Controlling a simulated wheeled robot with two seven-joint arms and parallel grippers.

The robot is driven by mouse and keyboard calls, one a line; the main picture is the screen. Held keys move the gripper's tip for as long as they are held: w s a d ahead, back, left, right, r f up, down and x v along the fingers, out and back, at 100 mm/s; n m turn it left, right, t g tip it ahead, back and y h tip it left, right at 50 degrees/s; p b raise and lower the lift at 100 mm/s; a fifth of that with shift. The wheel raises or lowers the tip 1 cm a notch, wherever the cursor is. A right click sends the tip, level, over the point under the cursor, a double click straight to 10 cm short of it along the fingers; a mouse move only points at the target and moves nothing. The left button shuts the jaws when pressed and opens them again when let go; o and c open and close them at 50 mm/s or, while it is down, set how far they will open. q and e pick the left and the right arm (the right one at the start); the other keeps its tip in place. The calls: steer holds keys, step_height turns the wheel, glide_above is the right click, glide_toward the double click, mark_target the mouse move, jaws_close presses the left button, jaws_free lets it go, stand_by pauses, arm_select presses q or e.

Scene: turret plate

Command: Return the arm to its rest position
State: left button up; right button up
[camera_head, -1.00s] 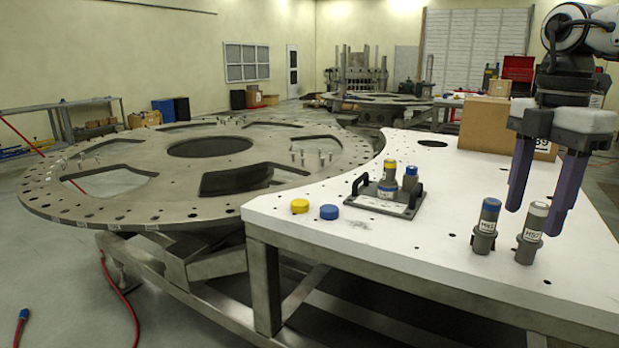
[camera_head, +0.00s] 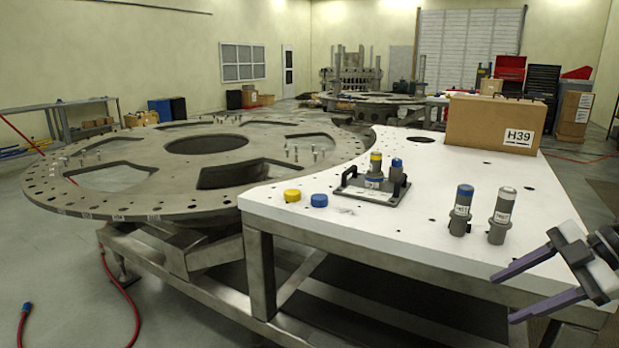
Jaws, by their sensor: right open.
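My right gripper (camera_head: 502,297) comes in from the right edge, low over the front right corner of the white table (camera_head: 400,225). Its two purple fingers point left and are apart, with nothing between them. A blue-capped grey cylinder (camera_head: 462,211) and a white-capped grey cylinder (camera_head: 501,216) stand upright on the table, left of and beyond the gripper, apart from it. A fixture (camera_head: 374,189) with a handle holds a yellow-capped and a blue-capped cylinder. My left gripper is not in view.
A yellow cap (camera_head: 292,195) and a blue cap (camera_head: 319,200) lie near the table's left edge. A cardboard box (camera_head: 490,125) marked H39 stands at the back. A large round metal turret plate (camera_head: 100,205) is at left. A red hose (camera_head: 125,295) lies on the floor.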

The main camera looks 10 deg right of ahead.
steer(key=s+a+f+m+t+h, duration=0.1)
steer(key=s+a+f+m+t, duration=0.2)
steer(key=f, duration=0.6)
steer(key=s+a+f+m+t+h, duration=0.15)
steer(key=s+f+m, duration=0.25)
steer(key=f, duration=0.5)
steer(key=s+a+f+m+t+h, duration=0.1)
steer(key=s+a+f+m+t, duration=0.25)
steer(key=f, duration=0.55)
steer(key=s+a+f+m+g, duration=0.2)
steer(key=s+a+f, duration=0.2)
steer(key=a, duration=0.6)
steer(key=s+a+f+m+g+h, duration=0.1)
steer(key=s+a+f, duration=0.4)
steer(key=a, duration=0.5)
steer(key=shift+m+g, duration=0.7)
steer(key=shift+m, duration=0.25)
steer(key=shift+r, duration=0.1)
